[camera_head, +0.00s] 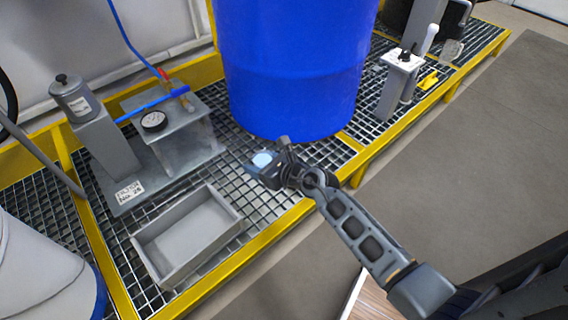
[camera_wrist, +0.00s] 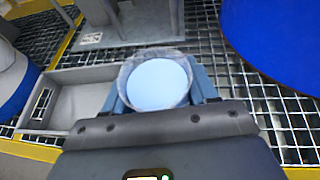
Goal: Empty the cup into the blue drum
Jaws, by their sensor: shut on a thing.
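The blue drum (camera_head: 294,70) stands upright on the metal grating; its lower side also shows at the right of the wrist view (camera_wrist: 275,45). Its top is outside both views. My gripper (camera_head: 268,166) is in front of the drum and lower than its visible top part. In the wrist view my gripper (camera_wrist: 160,95) has a blue finger on each side of a clear round cup (camera_wrist: 127,72) and is shut on it. The cup holds pale blue contents (camera_wrist: 157,83). The cup looks about upright, apart from the drum.
A grey open tray (camera_head: 190,235) lies on the grating at left. Behind it stands a grey pump unit with a gauge (camera_head: 153,121). A white drum (camera_head: 40,270) is at lower left. A yellow-edged rail (camera_head: 245,262) borders the grating. Open floor (camera_head: 450,140) lies at right.

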